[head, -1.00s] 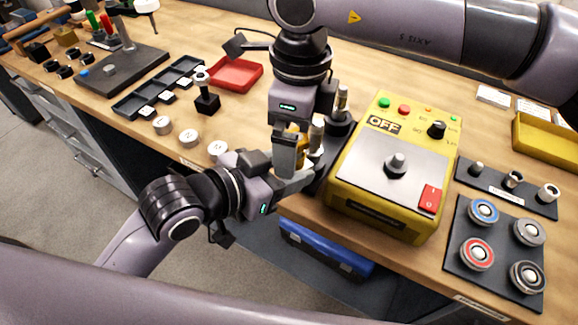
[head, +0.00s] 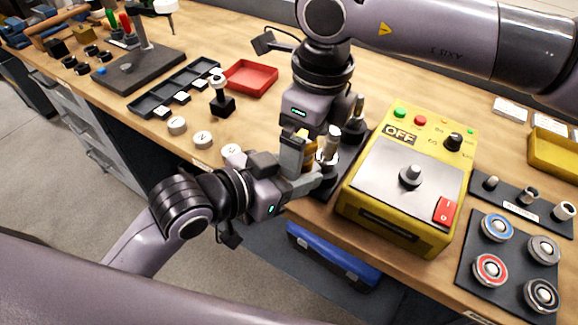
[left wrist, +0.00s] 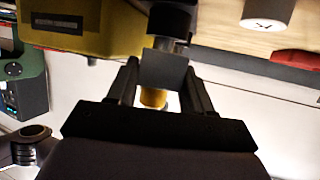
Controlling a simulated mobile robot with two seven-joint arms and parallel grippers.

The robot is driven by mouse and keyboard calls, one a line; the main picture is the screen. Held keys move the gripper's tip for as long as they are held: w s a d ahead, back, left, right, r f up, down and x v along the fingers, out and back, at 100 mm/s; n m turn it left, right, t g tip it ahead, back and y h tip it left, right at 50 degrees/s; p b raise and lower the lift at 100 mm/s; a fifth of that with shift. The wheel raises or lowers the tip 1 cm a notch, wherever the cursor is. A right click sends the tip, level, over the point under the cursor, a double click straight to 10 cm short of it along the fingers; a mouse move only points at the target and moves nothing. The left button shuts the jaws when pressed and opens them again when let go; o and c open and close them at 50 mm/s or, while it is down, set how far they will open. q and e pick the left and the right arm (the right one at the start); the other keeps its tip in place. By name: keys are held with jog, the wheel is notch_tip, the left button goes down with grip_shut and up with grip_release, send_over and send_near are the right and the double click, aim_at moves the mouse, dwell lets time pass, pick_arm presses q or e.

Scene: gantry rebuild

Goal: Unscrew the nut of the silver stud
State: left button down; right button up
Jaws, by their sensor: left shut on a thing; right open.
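The silver stud (head: 332,140) stands upright at the left of the yellow box. A wider ring (head: 326,157), perhaps its nut, shows lower on it. My left gripper (head: 324,174) comes in level from the left and is shut at the lower part of the stud; its exact hold is hidden. My right gripper (head: 298,155) points down just left of the stud and is open; a gold-coloured part (head: 300,137) shows beside its grey finger. In the left wrist view a dark block (left wrist: 164,70) and a yellow part (left wrist: 152,97) show between my left fingers.
The yellow box (head: 385,210) marked OFF stands close on the right. A second stud (head: 357,108) rises behind. A red tray (head: 250,78), dark compartment tray (head: 150,105) and white-topped discs (head: 203,138) lie left. A dark mat (head: 465,255) with rings lies right.

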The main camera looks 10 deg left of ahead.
jog(key=m, duration=0.8)
jog(key=d+m, duration=0.1)
jog(key=m, duration=0.3)
jog(key=shift+f+m, duration=0.3)
jog(key=shift+f, duration=0.1)
jog(key=m, duration=0.4)
jog(key=shift+s+d+r, duration=0.15)
jog(key=shift+d+r, duration=0.15)
jog(key=shift+d, duration=0.1)
